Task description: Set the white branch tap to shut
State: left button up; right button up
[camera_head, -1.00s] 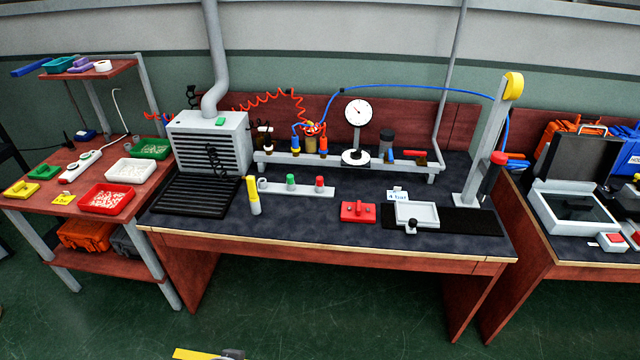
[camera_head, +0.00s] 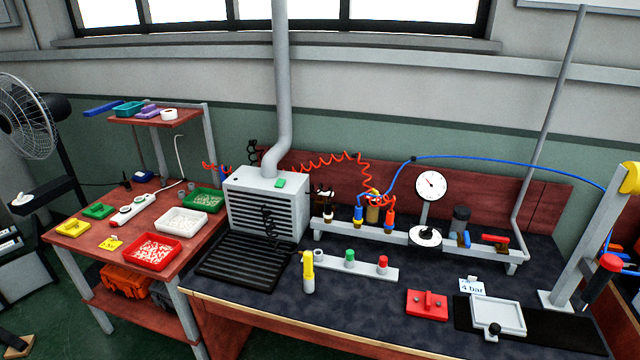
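A grey manifold rail (camera_head: 345,228) stands along the back of the dark workbench. At its left end is a small fitting with a pale top (camera_head: 323,194), which may be the white branch tap; it is too small to tell how its handle is turned. Along the rail are a blue fitting (camera_head: 358,214) and an orange-red one (camera_head: 390,218), with a yellowish fitting (camera_head: 373,213) behind them. At the right end are a blue part (camera_head: 466,239) and a red lever (camera_head: 494,239). Neither of my grippers is in view.
A round gauge (camera_head: 431,186) stands behind the rail. In front are a grey strip with green and red knobs (camera_head: 351,268), a yellow-topped post (camera_head: 307,270), a red block (camera_head: 427,303) and a pale tray (camera_head: 498,316). A grey vented box (camera_head: 268,205) stands left.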

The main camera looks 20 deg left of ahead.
aim_at(326, 193)
jog(key=i+j, duration=1.6)
jog(key=i, duration=0.1)
